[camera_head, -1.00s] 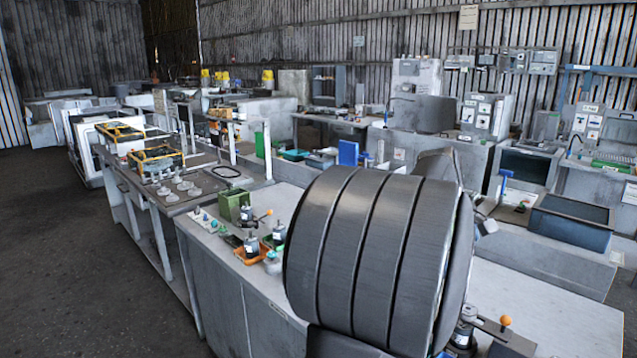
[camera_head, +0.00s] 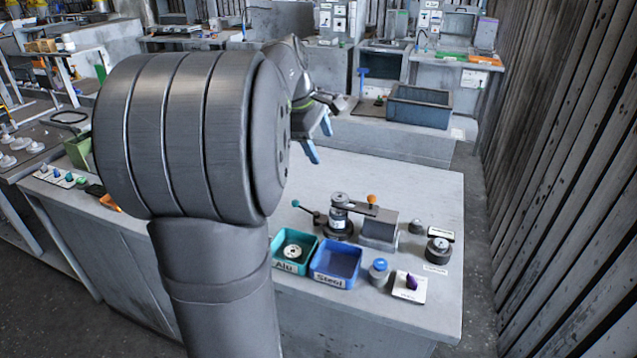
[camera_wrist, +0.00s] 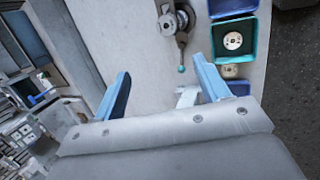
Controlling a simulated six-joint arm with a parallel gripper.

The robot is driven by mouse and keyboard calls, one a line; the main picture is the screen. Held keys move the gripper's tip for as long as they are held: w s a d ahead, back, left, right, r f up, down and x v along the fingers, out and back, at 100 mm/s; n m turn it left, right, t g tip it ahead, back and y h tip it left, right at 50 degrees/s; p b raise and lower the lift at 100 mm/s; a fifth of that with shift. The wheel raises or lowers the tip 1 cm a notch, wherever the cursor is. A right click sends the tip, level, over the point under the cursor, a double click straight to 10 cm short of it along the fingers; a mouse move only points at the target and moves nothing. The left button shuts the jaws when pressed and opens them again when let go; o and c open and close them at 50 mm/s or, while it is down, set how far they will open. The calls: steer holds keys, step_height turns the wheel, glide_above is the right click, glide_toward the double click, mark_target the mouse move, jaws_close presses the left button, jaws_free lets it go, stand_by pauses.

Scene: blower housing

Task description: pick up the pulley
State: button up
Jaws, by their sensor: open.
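A pale metal disc with a dark centre, which looks like the pulley (camera_head: 292,251), lies in the teal bin (camera_head: 283,266) labelled "Alu". The disc also shows in the wrist view (camera_wrist: 233,40), inside the teal bin (camera_wrist: 264,40). My gripper (camera_head: 319,140) is open and empty, raised above the far part of the bench, away from the bins. Its two blue fingers stand wide apart in the wrist view (camera_wrist: 161,64). My arm hides the bench's left part in the head view.
A blue bin (camera_head: 336,263) labelled "Steel" stands right of the teal one. Behind them is a fixture (camera_head: 380,228) with an orange-knobbed lever. Small parts stand to the right, including a dark round part (camera_head: 438,251). The bench top (camera_head: 400,170) behind the fixture is clear.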

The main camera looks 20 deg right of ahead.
steer(key=m, duration=0.6)
steer(key=m+y, duration=0.2)
steer(key=m, duration=1.2)
glide_above(339, 197)
steer(key=s+a, duration=0.1)
steer(key=s, duration=0.1)
steer(key=x, duration=0.4)
steer(key=a+x, duration=0.1)
steer(key=x, duration=0.2)
steer(key=s+a+x, duration=0.1)
steer(key=x, duration=0.3)
steer(key=shift+w+a+f, duration=0.1)
steer(key=shift+a+f, duration=0.1)
steer(key=shift+f, duration=0.45)
steer(key=shift+w+x, duration=0.2)
steer(key=shift+x, duration=1.15)
steer(key=shift+w+x, duration=0.25)
steer(key=shift+x, duration=1.1)
steer(key=shift+a+r+t, duration=0.1)
steer(key=shift+t, duration=0.2)
steer(key=shift+c, duration=0.5)
steer(key=c, duration=1.1)
